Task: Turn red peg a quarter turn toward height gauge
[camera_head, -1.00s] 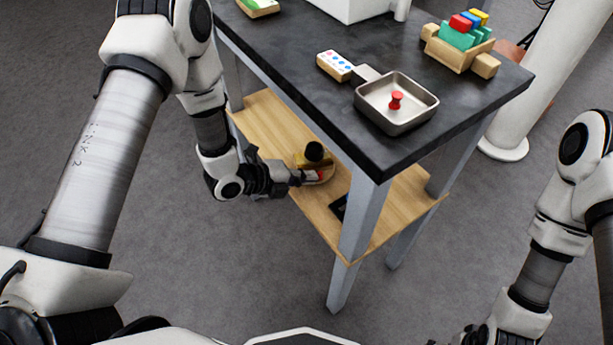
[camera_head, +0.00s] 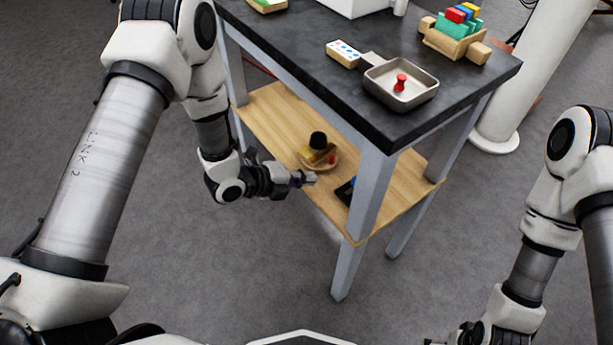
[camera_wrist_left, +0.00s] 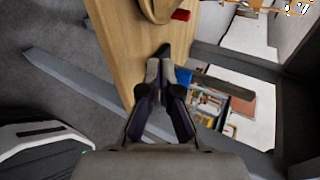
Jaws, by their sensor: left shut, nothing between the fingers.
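A small red piece (camera_head: 332,159) sits at the near right rim of a round wooden dish (camera_head: 306,166) on the lower shelf; I take it for the red peg. It also shows as a red bar in the left wrist view (camera_wrist_left: 181,14). A yellow block with a black knob (camera_head: 318,140) stands on the dish; I cannot tell whether it is the height gauge. My left gripper (camera_head: 311,179) is shut and empty, apart from the red piece, at the shelf's near edge; its fingertips meet in the wrist view (camera_wrist_left: 163,52). My right gripper is barely visible at the bottom edge.
A table leg (camera_head: 368,195) stands right of my left gripper, with a dark and blue object (camera_head: 346,190) beside it on the shelf. The dark tabletop (camera_head: 300,62) overhangs the shelf. On it are a metal pan (camera_head: 375,92) holding a red pin (camera_head: 401,82) and a block toy (camera_head: 455,42).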

